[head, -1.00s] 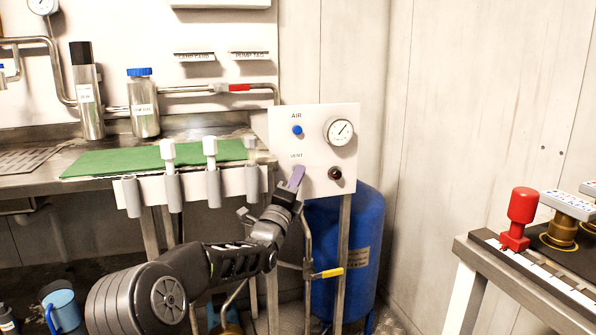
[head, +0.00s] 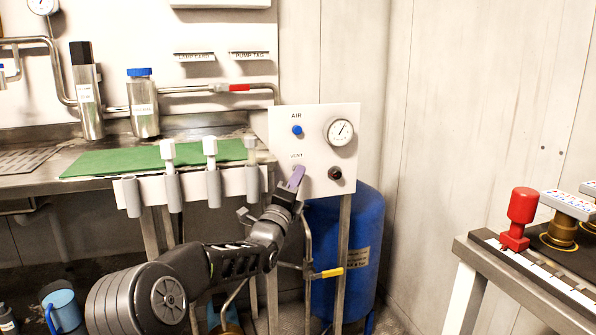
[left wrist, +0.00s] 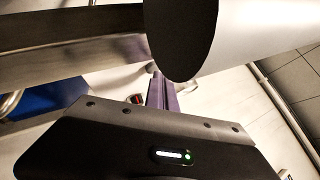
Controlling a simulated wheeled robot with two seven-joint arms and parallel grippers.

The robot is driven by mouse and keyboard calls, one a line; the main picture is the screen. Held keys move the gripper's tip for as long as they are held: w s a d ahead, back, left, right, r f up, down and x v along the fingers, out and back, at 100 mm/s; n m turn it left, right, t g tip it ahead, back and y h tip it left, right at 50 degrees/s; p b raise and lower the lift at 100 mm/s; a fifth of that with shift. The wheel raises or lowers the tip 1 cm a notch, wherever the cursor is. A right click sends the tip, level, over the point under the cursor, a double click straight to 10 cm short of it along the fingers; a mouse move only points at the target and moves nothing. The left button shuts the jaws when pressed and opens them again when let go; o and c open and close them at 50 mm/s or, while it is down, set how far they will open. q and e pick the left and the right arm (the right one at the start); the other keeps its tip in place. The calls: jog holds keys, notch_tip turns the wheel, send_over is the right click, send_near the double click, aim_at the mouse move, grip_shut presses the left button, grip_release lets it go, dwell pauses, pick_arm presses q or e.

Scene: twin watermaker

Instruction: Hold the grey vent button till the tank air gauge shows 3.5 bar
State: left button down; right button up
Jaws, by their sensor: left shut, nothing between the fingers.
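The white control panel (head: 313,115) stands above the blue tank (head: 365,225). It carries a blue button (head: 297,130) under the label AIR, the label VENT (head: 296,155), a dark knob (head: 335,173) and the round white air gauge (head: 339,132). The gauge's needle points to the upper right; its numbers are too small to read. My left gripper (head: 297,175) is shut, with its purple fingertips at the panel just below VENT. The grey vent button is hidden behind them, so contact cannot be told. In the left wrist view the purple fingers (left wrist: 160,92) reach toward the panel. My right gripper is not in view.
Several white-topped grey handles (head: 213,185) hang on the counter's front edge, left of my gripper. A yellow-handled valve (head: 328,273) sits below the panel. A bench (head: 462,245) with a red-handled part (head: 519,215) stands at the right.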

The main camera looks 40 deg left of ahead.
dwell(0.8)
pick_arm(q)
jog(key=shift+s+d+b, duration=0.5)
jog(key=shift+d+b, duration=0.2)
jog(key=shift+b, duration=0.25)
jog(key=s+d+b, duration=0.1)
jog(key=d+b, duration=0.1)
jog(key=s+d+b, duration=0.2)
jog(key=shift+w+r, duration=0.1)
dwell(0.8)
